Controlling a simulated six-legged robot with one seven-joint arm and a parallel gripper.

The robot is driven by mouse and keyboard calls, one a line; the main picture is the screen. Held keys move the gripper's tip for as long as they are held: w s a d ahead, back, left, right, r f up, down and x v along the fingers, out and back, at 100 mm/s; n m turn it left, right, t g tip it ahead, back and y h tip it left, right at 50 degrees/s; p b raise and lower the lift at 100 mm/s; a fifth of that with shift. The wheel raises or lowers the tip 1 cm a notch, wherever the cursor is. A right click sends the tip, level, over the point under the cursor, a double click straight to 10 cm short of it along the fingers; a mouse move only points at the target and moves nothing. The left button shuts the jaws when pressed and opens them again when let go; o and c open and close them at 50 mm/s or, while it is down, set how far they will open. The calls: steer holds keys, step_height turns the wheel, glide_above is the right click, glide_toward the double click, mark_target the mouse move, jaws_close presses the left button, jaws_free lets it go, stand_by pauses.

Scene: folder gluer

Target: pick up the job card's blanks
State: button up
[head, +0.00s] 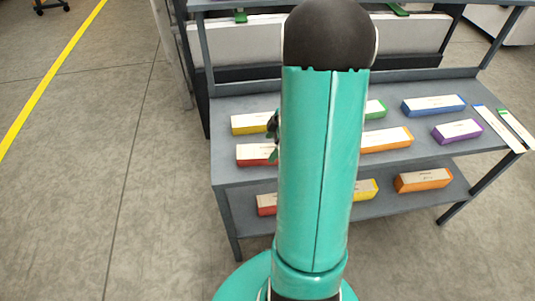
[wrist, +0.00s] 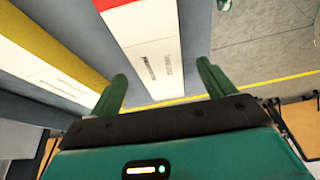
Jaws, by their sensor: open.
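My gripper (wrist: 162,78) is open and empty, its two green fingers spread below the near end of a white bundle of blanks with a red side (wrist: 145,45). A yellow-sided bundle (wrist: 50,60) lies to its left in the wrist view. In the head view, my gripper (head: 273,138) is mostly hidden behind my arm, by the yellow bundle (head: 258,123) and red bundle (head: 257,154) on the upper shelf. Green (head: 376,109), blue (head: 433,105), orange (head: 386,139) and purple (head: 457,131) bundles lie to the right. I cannot make out a job card.
The grey rack (head: 225,166) has a lower shelf with red (head: 267,204), yellow (head: 365,189) and orange (head: 423,180) bundles. Two flat strips, blue-edged (head: 497,128) and green-edged (head: 517,128), lie at the right end. Open floor with a yellow line (head: 50,75) is at left.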

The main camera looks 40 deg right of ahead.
mark_target(268, 150)
steer(key=x, duration=0.4)
steer(key=shift+f, duration=0.15)
steer(key=c, duration=1.3)
steer(key=shift+w, duration=0.1)
steer(key=shift+c, duration=0.3)
